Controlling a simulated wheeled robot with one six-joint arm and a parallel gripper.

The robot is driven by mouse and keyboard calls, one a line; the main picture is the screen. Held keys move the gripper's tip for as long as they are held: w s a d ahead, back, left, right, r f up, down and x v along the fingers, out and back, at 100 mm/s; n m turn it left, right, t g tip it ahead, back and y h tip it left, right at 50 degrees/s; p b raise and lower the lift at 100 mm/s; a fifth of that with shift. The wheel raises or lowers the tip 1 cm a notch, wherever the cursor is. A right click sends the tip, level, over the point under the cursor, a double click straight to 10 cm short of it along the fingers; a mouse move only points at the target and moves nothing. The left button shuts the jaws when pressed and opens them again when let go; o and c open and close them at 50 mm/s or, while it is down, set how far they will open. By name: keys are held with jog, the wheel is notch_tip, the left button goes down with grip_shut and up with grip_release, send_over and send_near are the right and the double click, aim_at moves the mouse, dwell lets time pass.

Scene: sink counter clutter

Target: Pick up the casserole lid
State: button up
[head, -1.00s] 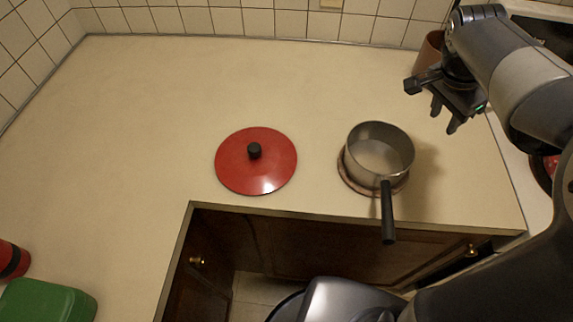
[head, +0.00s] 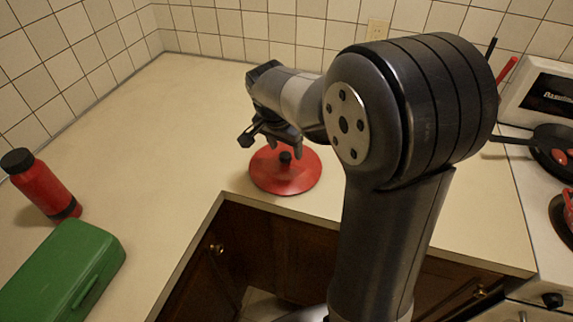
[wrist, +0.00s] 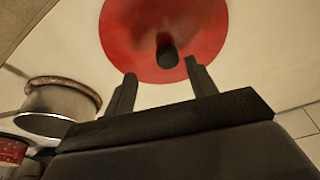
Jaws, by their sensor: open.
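The casserole lid (head: 285,180) is a red disc with a black knob, lying flat on the beige counter near its front edge. My gripper (head: 272,143) is at the lid's far side in the head view, with its fingers near the knob. In the wrist view the lid (wrist: 140,30) is straight ahead, and its black knob (wrist: 167,52) stands just beyond and between the tips of my gripper (wrist: 160,70). The two fingers are apart with nothing between them. My arm hides part of the counter to the right.
A metal pot (wrist: 58,108) shows at the left of the wrist view; my arm hides it in the head view. A red bottle (head: 42,185) and a green box (head: 65,270) stand at the left. A pan (head: 555,150) sits on the stove at right. The counter's back left is clear.

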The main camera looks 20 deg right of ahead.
aim_at(285, 155)
jog(key=shift+w+a+f, duration=0.15)
jog(key=shift+a+f, duration=0.1)
jog(key=shift+f, duration=0.1)
jog(key=shift+w+p+x, duration=0.15)
jog(key=shift+p+x, duration=0.1)
jog(key=shift+x, duration=0.85)
jog(key=shift+w+p+x, duration=0.2)
jog(key=shift+x, duration=0.9)
grip_shut()
jog(key=shift+r, duration=0.1)
